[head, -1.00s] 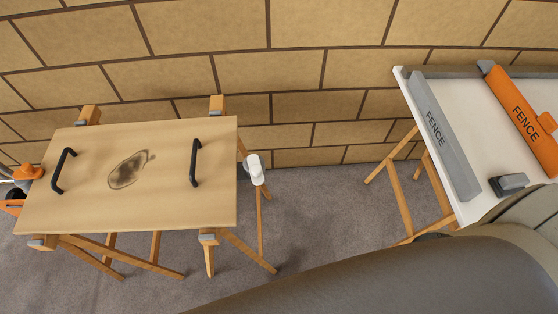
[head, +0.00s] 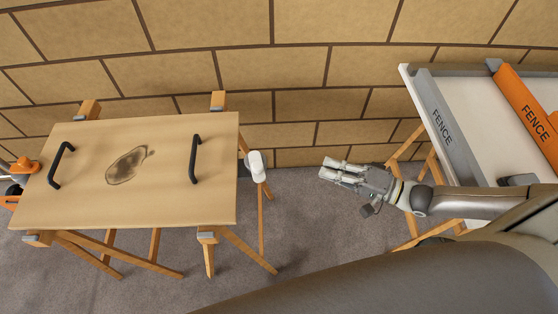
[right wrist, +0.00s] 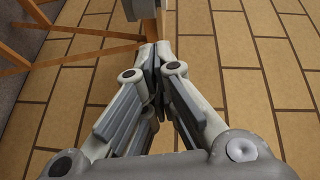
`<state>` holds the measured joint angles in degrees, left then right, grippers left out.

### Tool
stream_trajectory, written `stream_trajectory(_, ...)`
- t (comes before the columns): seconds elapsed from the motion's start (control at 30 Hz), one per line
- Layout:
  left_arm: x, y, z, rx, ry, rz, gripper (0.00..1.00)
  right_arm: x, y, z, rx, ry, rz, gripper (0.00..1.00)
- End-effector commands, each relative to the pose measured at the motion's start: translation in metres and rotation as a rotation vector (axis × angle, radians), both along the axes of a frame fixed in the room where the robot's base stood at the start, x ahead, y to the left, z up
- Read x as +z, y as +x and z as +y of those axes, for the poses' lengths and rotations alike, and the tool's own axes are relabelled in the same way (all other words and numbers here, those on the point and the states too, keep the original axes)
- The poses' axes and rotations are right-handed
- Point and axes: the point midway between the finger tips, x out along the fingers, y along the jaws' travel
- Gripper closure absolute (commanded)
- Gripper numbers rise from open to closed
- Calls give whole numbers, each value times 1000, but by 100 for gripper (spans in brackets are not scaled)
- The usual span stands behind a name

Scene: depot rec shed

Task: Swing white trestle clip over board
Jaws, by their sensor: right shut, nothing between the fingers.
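The white trestle clip (head: 257,166) sits at the right side of the left trestle, just off the board's right edge, and hangs outside the board. The wooden board (head: 90,205) lies across the trestles, with two black handles and a dark oval stain on top. My right gripper (head: 325,171) is shut and empty, to the right of the clip and apart from it, pointing left over the carpet. In the right wrist view its fingers (right wrist: 157,50) are together with nothing between them. My left gripper is not in view.
An orange clip (head: 25,165) is at the board's left edge. A white table (head: 480,150) on the right carries a grey fence (head: 436,115) and an orange fence (head: 525,105). A block wall (head: 300,70) stands close behind. Carpet between trestle and table is clear.

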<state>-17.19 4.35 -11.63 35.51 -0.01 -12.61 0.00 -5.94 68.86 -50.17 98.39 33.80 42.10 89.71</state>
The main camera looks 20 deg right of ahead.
Motion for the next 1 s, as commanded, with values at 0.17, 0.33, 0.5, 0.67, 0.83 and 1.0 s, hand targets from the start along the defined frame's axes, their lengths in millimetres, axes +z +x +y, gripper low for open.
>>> stream_trajectory(0.17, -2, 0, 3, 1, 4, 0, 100, 28, -13, 5, 36, 128, 64, 100)
stream_trajectory(0.33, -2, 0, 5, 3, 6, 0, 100, 31, -14, 6, 38, 144, 73, 100)
stream_trajectory(0.5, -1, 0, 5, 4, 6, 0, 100, 31, -14, 6, 38, 141, 71, 100)
stream_trajectory(0.67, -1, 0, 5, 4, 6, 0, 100, 31, -7, 13, 37, 142, 70, 100)
stream_trajectory(0.83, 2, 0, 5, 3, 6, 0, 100, 31, 12, 35, 38, 145, 67, 100)
stream_trajectory(1.0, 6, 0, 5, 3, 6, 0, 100, 31, 38, 63, 38, 144, 65, 100)
